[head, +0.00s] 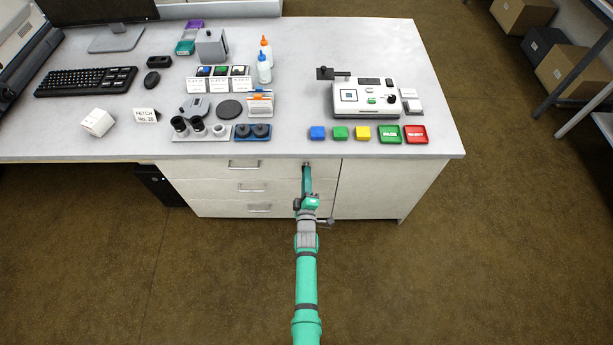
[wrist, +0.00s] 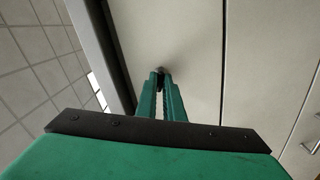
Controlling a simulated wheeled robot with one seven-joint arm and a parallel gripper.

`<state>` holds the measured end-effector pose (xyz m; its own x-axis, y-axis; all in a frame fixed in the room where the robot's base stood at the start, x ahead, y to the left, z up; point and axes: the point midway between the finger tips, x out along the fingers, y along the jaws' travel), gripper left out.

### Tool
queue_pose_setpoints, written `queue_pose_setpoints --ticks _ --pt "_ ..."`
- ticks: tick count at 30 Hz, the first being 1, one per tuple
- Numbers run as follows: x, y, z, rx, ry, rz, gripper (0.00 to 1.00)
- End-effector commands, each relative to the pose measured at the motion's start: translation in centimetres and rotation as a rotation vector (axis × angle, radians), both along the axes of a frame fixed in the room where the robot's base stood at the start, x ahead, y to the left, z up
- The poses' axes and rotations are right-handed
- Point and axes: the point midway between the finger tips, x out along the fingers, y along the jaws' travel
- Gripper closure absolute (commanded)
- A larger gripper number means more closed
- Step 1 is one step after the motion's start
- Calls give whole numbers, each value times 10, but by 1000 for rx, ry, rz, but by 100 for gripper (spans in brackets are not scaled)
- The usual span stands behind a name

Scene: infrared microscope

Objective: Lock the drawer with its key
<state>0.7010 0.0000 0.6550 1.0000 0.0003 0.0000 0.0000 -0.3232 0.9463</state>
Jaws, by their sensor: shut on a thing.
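The drawer (head: 215,165) is the top one in the pale cabinet under the bench, and its front looks flush with the cabinet. My gripper (head: 307,168) reaches the right end of this front, just under the bench top. In the wrist view my gripper (wrist: 164,82) has its two green fingers close together, with the tips at the pale panel. They are shut on a small dark piece, the key (wrist: 161,70), at the panel face. Most of the key and the lock around it are hidden by the fingers, so I cannot tell how it is turned.
Lower drawers with handles (head: 252,188) lie below. A cabinet door (head: 375,187) is to the right. The bench top (head: 300,85) overhangs just above my gripper and holds a white instrument (head: 362,97), coloured blocks and a keyboard (head: 85,81). The floor in front is clear.

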Motion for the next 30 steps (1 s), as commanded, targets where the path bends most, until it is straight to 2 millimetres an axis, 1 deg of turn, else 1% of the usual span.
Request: queue_pose_setpoints --ticks 30 --pt "0 0 0 953 -1 0 100"
